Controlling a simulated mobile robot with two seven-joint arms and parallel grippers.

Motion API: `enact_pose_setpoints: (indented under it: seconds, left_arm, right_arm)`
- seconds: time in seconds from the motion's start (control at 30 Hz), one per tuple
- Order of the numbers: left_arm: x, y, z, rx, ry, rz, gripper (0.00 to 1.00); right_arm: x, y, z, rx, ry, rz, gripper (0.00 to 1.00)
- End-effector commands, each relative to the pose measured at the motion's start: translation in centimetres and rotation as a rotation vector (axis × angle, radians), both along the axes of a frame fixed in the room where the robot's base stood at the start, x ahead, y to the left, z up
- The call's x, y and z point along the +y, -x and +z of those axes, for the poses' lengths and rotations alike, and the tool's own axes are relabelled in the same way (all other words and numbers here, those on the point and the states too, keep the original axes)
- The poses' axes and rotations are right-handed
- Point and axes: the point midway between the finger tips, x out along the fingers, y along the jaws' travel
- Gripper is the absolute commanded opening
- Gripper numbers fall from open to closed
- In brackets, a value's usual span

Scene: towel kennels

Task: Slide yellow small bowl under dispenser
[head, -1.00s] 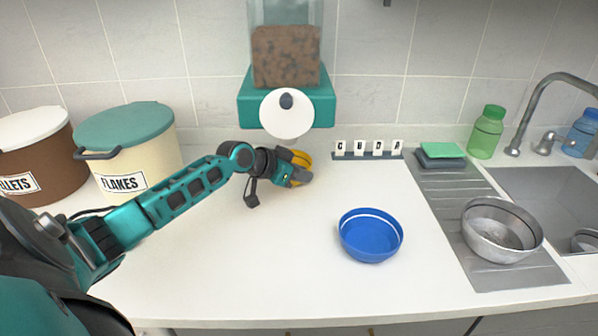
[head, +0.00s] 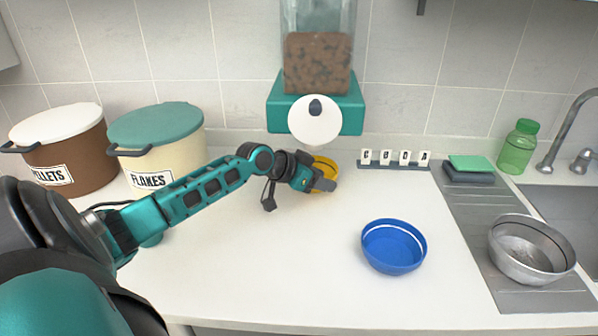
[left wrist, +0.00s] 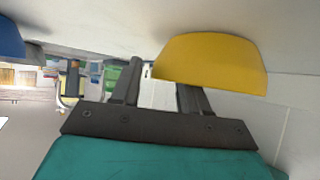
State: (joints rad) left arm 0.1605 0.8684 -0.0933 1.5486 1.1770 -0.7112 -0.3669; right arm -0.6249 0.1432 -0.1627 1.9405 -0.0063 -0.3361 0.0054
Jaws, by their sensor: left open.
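The yellow small bowl (head: 326,170) stands on the counter just below and in front of the dispenser (head: 315,118), near its white round front. My left gripper (head: 325,184) is open at the bowl's near side and partly covers it. In the left wrist view, which is upside down, the yellow bowl (left wrist: 210,62) is close to the open fingers (left wrist: 160,85). One finger's tip is hidden by the bowl; the other is clear beside it. I cannot tell whether a finger touches the bowl. My right gripper is not in view.
A blue bowl (head: 393,247) stands on the open counter to the right. A metal bowl (head: 530,250) is on the drainboard by the sink. Letter blocks (head: 395,158) line the wall. Pellets (head: 65,150) and flakes (head: 160,140) bins stand at left. The front middle counter is clear.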

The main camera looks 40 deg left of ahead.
Motion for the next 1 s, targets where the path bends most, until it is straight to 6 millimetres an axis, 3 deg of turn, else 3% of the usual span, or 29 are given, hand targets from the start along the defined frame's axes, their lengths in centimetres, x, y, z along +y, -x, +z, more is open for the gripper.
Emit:
enact_pose_setpoints:
  seconds: [0.5, 0.7, 1.0]
  left_arm:
    - [1.7, 6.3, 4.3, 0.005, -0.001, -0.002, 0.45]
    - [2.2, 7.9, 5.5, 0.005, 0.002, -0.001, 0.45]
    - [2.5, 8.7, 6.2, 0.002, 0.0, -0.001, 0.45]
  right_arm:
    - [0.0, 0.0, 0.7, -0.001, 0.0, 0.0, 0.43]
    - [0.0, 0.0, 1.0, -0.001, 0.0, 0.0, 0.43]
    - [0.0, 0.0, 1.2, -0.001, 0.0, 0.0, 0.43]
